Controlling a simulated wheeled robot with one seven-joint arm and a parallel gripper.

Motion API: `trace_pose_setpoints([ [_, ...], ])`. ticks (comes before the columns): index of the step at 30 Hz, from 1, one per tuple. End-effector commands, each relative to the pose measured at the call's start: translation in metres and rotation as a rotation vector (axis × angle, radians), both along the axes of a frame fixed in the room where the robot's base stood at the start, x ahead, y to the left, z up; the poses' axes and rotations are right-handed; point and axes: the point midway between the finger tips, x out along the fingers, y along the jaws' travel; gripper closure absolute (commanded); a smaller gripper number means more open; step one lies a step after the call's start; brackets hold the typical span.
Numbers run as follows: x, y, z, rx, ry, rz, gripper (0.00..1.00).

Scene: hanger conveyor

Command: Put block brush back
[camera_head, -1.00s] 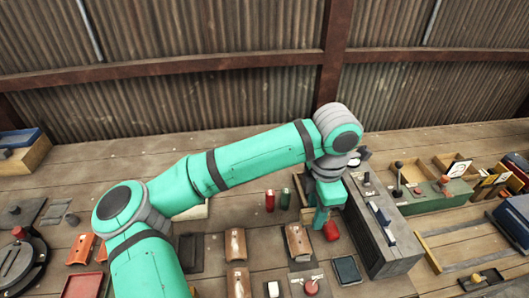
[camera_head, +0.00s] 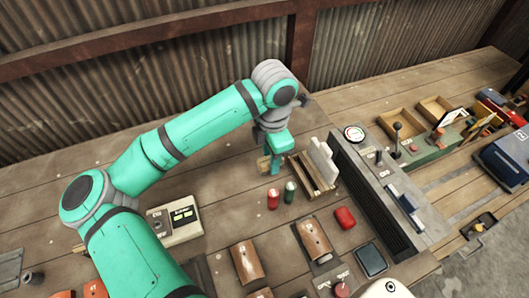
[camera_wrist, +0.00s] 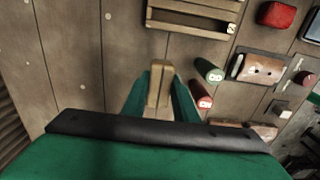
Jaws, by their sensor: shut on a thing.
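My gripper (camera_head: 276,167) is shut on a light wooden block (camera_head: 263,165), which I take to be the block brush. In the wrist view the block (camera_wrist: 158,80) stands out between my green fingers (camera_wrist: 158,98). No bristles can be made out; part of the block is hidden by the fingers. My gripper is over the plank tabletop, left of a slatted wooden rack (camera_head: 313,176) and behind two small cans. Whether the block touches the tabletop, I cannot tell.
A grey console (camera_head: 375,190) is to the right, past the rack. A beige device (camera_head: 174,221) lies left. The planks behind my gripper look clear.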

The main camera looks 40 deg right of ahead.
Motion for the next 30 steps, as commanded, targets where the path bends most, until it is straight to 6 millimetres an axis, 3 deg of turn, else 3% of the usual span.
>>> trace_pose_setpoints([
  [30, 0.000, 0.000, -0.066, 0.000, 0.000, 0.000, 0.95],
])
